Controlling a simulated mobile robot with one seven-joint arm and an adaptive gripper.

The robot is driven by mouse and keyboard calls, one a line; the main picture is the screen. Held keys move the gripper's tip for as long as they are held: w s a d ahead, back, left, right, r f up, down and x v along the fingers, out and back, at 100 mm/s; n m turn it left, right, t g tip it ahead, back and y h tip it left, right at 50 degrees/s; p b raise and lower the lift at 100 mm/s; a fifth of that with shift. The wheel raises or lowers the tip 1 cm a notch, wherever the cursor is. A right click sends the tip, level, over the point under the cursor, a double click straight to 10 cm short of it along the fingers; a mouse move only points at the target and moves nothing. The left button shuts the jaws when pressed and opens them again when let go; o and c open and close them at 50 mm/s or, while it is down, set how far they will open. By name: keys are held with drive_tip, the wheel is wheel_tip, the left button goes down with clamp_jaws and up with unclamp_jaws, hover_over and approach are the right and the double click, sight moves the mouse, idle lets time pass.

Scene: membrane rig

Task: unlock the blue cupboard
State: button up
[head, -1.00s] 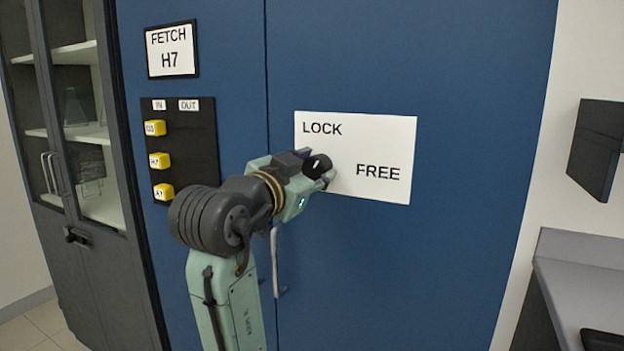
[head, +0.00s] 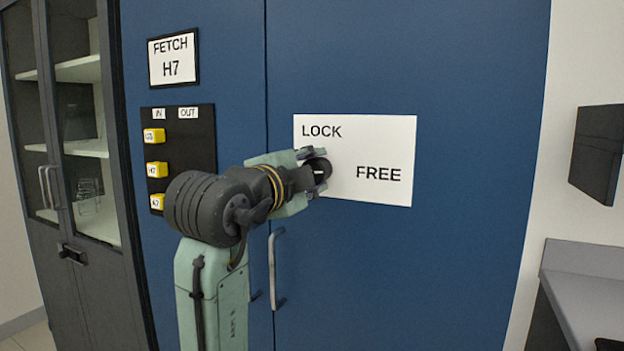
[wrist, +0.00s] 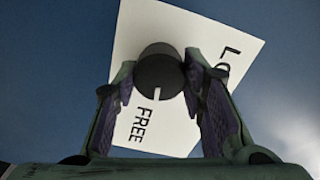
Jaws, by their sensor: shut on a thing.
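The blue cupboard (head: 455,75) fills the middle of the head view, with its doors closed. A white plate (head: 370,145) on its right door reads LOCK at upper left and FREE at lower right. A round black knob (head: 321,166) with a white mark sits at the plate's left part. My gripper (head: 312,171) is shut on the knob, one finger above it and one below. In the wrist view, the knob (wrist: 159,70) is between the two fingers (wrist: 158,95), and its white mark points towards the FREE side. The gripper hides part of the knob.
A metal door handle (head: 276,270) is below my wrist. A board (head: 200,150) with yellow tags and a FETCH H7 sign (head: 173,60) are on the left door. A glass-fronted cabinet (head: 75,180) stands left; a dark wall box (head: 598,155) and counter (head: 590,290) are right.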

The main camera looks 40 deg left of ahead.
drive_tip(key=shift+m, duration=0.7)
drive_tip(key=o, duration=1.2)
drive_tip(key=shift+c, duration=0.2)
drive_tip(key=shift+s, duration=0.1)
drive_tip(key=v, duration=1.2)
